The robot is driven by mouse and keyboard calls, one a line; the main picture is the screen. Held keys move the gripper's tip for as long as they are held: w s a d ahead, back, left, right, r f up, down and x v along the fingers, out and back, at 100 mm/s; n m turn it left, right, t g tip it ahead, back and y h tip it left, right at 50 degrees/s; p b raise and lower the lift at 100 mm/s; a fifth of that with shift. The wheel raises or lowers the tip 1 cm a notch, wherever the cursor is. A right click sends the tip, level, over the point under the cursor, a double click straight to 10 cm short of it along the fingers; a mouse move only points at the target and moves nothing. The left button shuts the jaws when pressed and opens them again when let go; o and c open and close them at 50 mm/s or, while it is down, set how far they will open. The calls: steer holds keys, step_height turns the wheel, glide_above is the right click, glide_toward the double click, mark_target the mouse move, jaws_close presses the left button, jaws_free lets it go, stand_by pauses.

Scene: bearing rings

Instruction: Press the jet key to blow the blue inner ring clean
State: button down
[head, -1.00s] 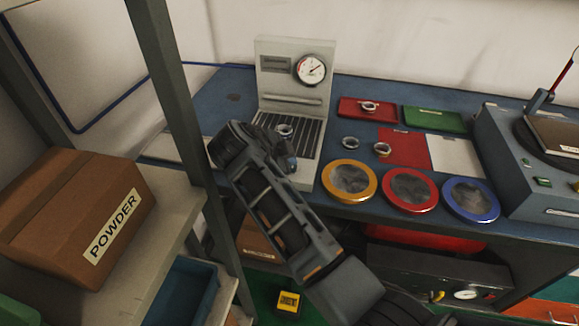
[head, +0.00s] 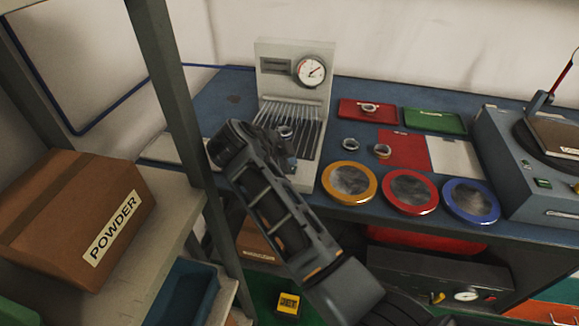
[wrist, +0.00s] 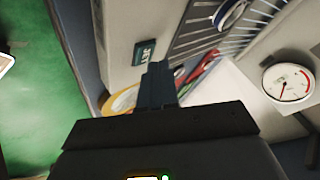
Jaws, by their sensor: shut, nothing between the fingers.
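The jet station (head: 294,72) is a pale panel with a slatted grille bed; pale streaks fan from its slot over the slats. A metal ring (head: 285,132) lies on the grille; in the wrist view the ring (wrist: 230,12) shows a blue inner band. The dark key marked JET (wrist: 146,50) is on the pale front part of the station. My gripper (wrist: 157,68) is shut and empty, its tips at the edge of the key, seemingly touching it.
A round gauge (head: 311,71) is on the panel. To the right are two loose rings (head: 350,144) (head: 382,151), a red tray (head: 367,110) holding a ring, a green tray (head: 434,121) and several round coloured-rim dishes (head: 348,183). A shelf post (head: 180,130) stands close left of my arm.

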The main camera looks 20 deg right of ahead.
steer(key=shift+r, duration=0.3)
steer(key=shift+r+p, duration=1.45)
steer(key=shift+r, duration=1.05)
